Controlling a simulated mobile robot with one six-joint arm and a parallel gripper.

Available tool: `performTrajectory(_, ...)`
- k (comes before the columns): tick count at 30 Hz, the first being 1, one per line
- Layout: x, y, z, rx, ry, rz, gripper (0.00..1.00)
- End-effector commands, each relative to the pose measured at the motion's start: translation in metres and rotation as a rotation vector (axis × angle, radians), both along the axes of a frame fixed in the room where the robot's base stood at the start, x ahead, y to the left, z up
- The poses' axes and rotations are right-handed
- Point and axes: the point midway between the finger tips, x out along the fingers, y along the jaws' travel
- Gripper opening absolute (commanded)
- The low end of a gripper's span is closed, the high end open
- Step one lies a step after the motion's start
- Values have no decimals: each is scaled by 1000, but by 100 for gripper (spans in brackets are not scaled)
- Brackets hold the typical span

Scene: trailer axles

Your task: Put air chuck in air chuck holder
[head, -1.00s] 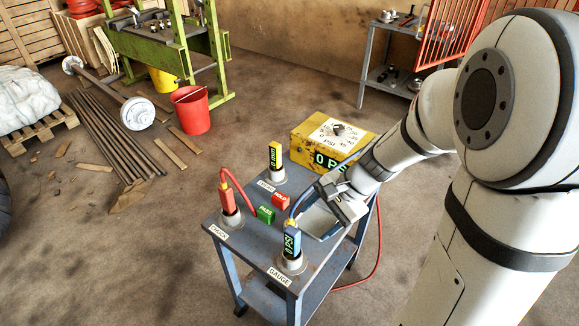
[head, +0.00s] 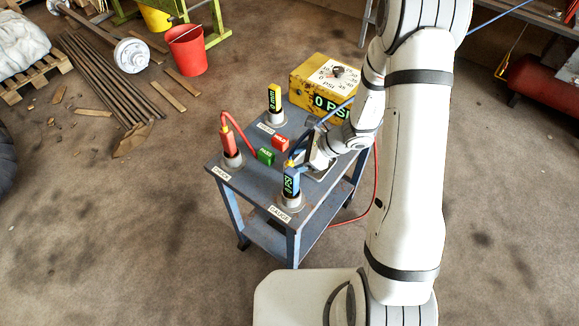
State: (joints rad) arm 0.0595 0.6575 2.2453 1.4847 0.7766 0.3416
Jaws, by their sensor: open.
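The red air chuck (head: 228,142) stands upright in the round grey holder (head: 231,160) at the cart's left corner, by the CHUCK label (head: 219,173). A red hose (head: 243,135) curves from its top. The blue gauge (head: 291,184), with a lit PSI display, stands in the front holder (head: 290,201) by the GAUGE label (head: 279,213). My gripper (head: 303,161) is open, just behind and right of the blue gauge's top. Whether it touches the gauge cannot be told. My gripper is well to the right of the air chuck.
The cart (head: 258,190) also holds a yellow gauge (head: 274,98) at the back, a green PASS block (head: 265,156) and a red HOLD block (head: 280,142). A yellow box with a dial (head: 313,92) stands behind. The floor left of the cart is clear.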

Motion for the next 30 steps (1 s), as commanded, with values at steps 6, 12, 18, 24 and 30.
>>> performTrajectory(6, 4, 20, -20, 0, 1, 3, 61)
performTrajectory(12, 5, 22, -22, 0, -1, 0, 61)
performTrajectory(18, 5, 22, -22, 0, -1, 1, 51)
performTrajectory(24, 5, 21, -22, 0, -1, 0, 35)
performTrajectory(30, 5, 21, -22, 0, -1, 0, 18)
